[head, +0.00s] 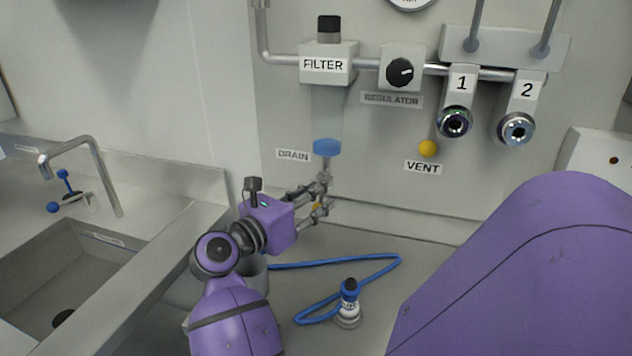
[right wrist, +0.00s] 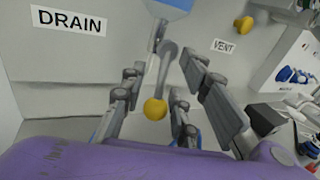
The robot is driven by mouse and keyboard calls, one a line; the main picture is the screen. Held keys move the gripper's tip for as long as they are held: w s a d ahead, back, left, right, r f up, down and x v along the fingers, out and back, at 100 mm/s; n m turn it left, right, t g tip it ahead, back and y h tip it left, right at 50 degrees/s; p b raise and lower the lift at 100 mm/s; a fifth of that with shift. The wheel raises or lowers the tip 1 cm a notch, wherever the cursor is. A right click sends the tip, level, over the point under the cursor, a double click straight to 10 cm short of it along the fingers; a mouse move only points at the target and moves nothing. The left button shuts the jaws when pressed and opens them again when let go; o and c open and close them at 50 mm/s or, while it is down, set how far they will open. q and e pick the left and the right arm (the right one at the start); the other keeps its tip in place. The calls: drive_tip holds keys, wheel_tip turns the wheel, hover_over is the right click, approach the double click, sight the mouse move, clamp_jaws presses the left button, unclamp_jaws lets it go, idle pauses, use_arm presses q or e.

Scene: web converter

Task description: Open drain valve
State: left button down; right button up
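The DRAIN label (head: 293,156) is on the wall panel left of a blue fitting (head: 326,147) under the filter (head: 327,65). In the right wrist view, a grey drain valve lever (right wrist: 163,80) hangs below the blue fitting (right wrist: 170,4) and ends in a yellow ball knob (right wrist: 155,109). My right gripper (head: 325,192) is just below the fitting. Its fingers are apart, with the lever and knob between them in the right wrist view (right wrist: 166,66). I see no clear grip on the lever. In the head view the fingers partly hide the knob. My left gripper is not in view.
A yellow vent knob (head: 428,148), the regulator (head: 402,70) and outlets 1 (head: 455,122) and 2 (head: 516,129) are on the panel to the right. A blue hose (head: 345,262) with a coupling (head: 348,305) lies on the counter. A sink (head: 75,285) is at left.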

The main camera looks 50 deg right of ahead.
drive_tip(key=shift+r, duration=0.1)
drive_tip(key=a, duration=1.2)
